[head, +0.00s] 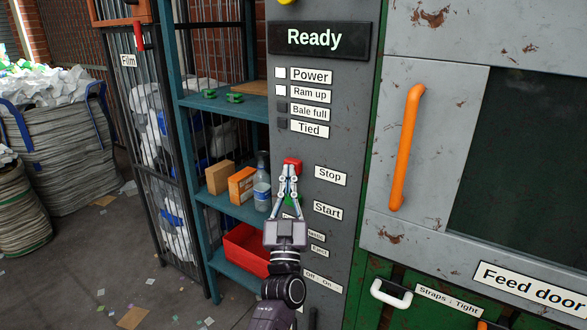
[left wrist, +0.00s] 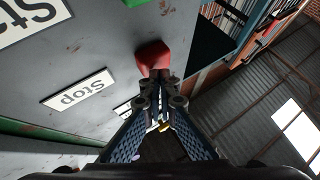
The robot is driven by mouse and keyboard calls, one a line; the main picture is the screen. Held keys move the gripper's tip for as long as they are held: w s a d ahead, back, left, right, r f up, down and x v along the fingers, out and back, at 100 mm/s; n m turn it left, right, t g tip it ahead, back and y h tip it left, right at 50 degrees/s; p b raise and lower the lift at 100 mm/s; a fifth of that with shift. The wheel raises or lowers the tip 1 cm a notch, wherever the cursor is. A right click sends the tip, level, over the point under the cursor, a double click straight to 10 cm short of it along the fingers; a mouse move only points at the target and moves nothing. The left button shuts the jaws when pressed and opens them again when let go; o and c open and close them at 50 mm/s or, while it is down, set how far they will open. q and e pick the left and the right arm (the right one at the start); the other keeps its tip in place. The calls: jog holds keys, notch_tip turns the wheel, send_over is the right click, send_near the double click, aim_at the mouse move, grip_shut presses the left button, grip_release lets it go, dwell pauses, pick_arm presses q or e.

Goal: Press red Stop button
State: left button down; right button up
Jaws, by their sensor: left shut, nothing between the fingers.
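The red Stop button (head: 292,163) sits on the grey control panel (head: 350,110), left of the "Stop" label (head: 331,175). My left gripper (head: 289,170) is shut and empty, with its fingertips at the button's lower part in the head view. In the left wrist view the red button (left wrist: 153,56) is just beyond the shut fingertips (left wrist: 160,76). I cannot tell for sure whether the tips touch it. The gripper hides the button's lower edge and part of the panel below. My right gripper is not in view.
Below Stop is the "Start" label (head: 328,211); a green button (left wrist: 134,2) shows in the left wrist view. A teal shelf (head: 225,107) with boxes, a spray bottle (head: 262,185) and a red bin (head: 244,252) stands left. An orange door handle (head: 406,147) juts out right.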

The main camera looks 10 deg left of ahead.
pick_arm(q)
jog(key=shift+w+d, duration=0.1)
jog(key=shift+w, duration=0.25)
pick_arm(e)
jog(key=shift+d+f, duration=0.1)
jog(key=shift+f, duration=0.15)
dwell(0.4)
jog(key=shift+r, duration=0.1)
pick_arm(q)
jog(key=shift+s+a+p, duration=0.3)
jog(key=shift+s+p, duration=0.05)
jog(key=shift+s, duration=0.45)
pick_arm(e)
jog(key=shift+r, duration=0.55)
pick_arm(q)
jog(key=s+p, duration=0.1)
jog(key=s, duration=0.1)
jog(key=s+a+p, duration=0.2)
jog(key=s, duration=0.1)
jog(key=shift+s+p, duration=0.3)
jog(key=shift+p, duration=0.1)
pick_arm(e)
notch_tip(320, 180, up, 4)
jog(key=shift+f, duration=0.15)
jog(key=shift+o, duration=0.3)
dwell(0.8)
